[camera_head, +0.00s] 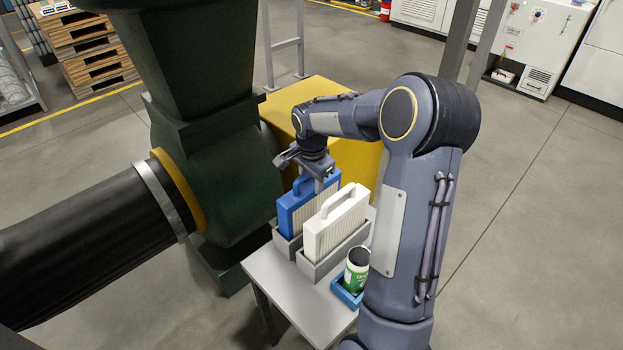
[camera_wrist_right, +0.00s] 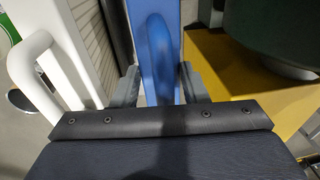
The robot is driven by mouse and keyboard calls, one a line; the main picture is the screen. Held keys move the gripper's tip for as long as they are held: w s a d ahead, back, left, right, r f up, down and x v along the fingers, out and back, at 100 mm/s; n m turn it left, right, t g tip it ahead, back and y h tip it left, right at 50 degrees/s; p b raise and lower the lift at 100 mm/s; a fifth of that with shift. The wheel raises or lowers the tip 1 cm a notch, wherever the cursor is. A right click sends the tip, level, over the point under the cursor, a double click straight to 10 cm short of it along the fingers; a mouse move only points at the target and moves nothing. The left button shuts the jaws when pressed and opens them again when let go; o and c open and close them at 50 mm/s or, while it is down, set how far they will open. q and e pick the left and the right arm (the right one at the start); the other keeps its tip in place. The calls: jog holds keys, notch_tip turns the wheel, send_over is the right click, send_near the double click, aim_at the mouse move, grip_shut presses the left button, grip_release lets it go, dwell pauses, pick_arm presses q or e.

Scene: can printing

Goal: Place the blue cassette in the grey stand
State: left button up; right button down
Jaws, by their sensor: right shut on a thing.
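The blue cassette (camera_head: 290,219) stands upright on the small table, left of and behind the white cassette. Its lower edge appears to be inside the grey stand (camera_head: 284,246); I cannot tell whether it rests on the bottom. My right gripper (camera_head: 322,183) is at the cassette's top handle. In the right wrist view, the two fingers (camera_wrist_right: 160,88) lie on either side of the blue cassette (camera_wrist_right: 165,30) and are shut on its handle. The far part of the stand is hidden behind the white cassette. My left gripper is not in view.
A white cassette (camera_head: 333,226) stands in a second grey holder (camera_head: 336,264) close beside the blue one. A green and white can (camera_head: 355,277) sits in a blue tray (camera_head: 344,295). A dark green machine (camera_head: 215,165) and a yellow block (camera_head: 335,100) are close. The table's front left (camera_head: 285,285) is bare.

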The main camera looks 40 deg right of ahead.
jog(key=shift+r, duration=0.1)
jog(key=shift+f, duration=0.2)
jog(key=c, duration=0.8)
grip_release()
jog(key=shift+c, duration=0.2)
notch_tip(320, 180, up, 12)
jog(key=s+a, duration=0.1)
jog(key=s+a+f+n+t+y, duration=0.3)
jog(key=s+a+n+t+y, duration=0.1)
jog(key=s+a+n, duration=1.1)
jog(key=s+a, duration=0.4)
jog(key=s, duration=0.4)
jog(key=shift+s+f+y, duration=0.15)
jog(key=shift+s+y, duration=0.1)
jog(key=shift+y, duration=0.15)
